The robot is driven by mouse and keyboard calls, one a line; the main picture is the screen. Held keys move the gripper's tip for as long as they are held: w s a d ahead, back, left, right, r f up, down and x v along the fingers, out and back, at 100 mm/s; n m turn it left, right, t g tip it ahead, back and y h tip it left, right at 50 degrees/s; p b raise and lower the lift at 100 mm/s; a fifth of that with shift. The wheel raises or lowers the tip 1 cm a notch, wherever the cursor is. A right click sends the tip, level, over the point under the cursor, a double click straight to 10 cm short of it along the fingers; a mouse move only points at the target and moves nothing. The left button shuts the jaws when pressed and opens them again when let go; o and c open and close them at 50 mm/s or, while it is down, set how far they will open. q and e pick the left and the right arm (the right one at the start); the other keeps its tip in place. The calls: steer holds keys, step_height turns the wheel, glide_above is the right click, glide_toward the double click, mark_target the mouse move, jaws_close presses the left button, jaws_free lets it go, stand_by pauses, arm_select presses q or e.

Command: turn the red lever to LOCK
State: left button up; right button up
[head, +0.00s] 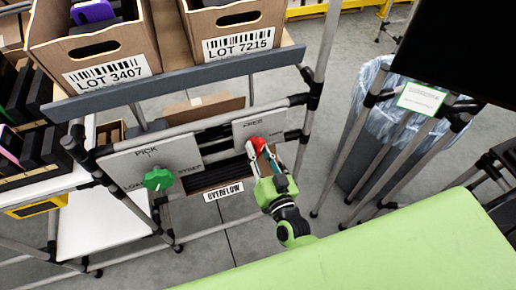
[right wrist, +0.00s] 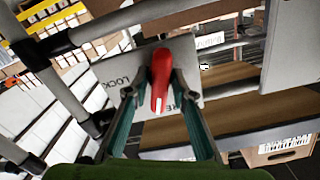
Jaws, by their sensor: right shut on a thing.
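The red lever (head: 259,145) is on a small grey plate (head: 270,124) on the rack's front rail. The plate has FREE above the lever and a partly readable word at its right. My right gripper (head: 262,160) is shut on the lever and partly hides it. In the right wrist view the red lever (right wrist: 161,75) stands between the two fingers of my right gripper (right wrist: 157,100), with LOCK on the plate to its left and a partly covered word to its right. Which label the lever points at is unclear. My left gripper is not in view.
A green knob (head: 158,179) sits on a PICK plate (head: 150,160) to the left. Cartons LOT 3407 (head: 107,72) and LOT 7215 (head: 238,44) stand tilted above. An OVERFLOW label (head: 224,191) hangs below. A lined bin (head: 385,120) stands at right.

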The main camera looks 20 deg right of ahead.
steer(key=m, duration=0.3)
steer(key=shift+m, duration=0.3)
steer(key=m, duration=0.3)
steer(key=shift+m, duration=0.4)
steer(key=m+b, duration=0.1)
steer(key=m, duration=0.5)
steer(key=shift+m, duration=0.3)
steer(key=o, duration=0.9)
steer(key=shift+d, duration=0.1)
steer(key=shift+c, duration=0.2)
steer(key=s, duration=1.2)
steer(key=shift+d, duration=0.15)
